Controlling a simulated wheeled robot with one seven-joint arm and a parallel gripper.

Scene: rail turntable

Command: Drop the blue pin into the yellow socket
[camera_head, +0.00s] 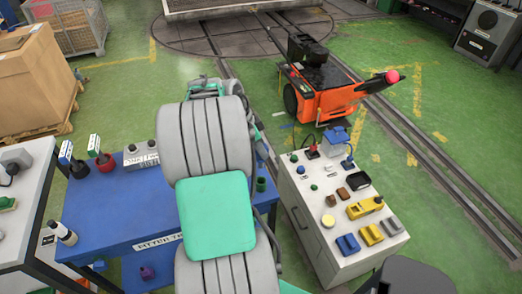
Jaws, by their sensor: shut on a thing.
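My grey and green arm fills the middle of the head view and hides much behind it. My gripper cannot be made out; it is out of sight behind or beyond the arm. I cannot make out a blue pin. On the white cabinet top, a small yellow block (371,234) sits between a blue block (348,244) and a grey block (392,226), in a row near the front edge. It may be the yellow socket, but its opening is too small to tell. A larger yellow item (365,207) lies just behind the row.
The white cabinet (322,250) also carries several small parts and a blue device (336,137). A blue table (105,225) stands left, partly behind my arm. An orange cart (325,98) stands by the rails. A cardboard box (35,80) stands at far left.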

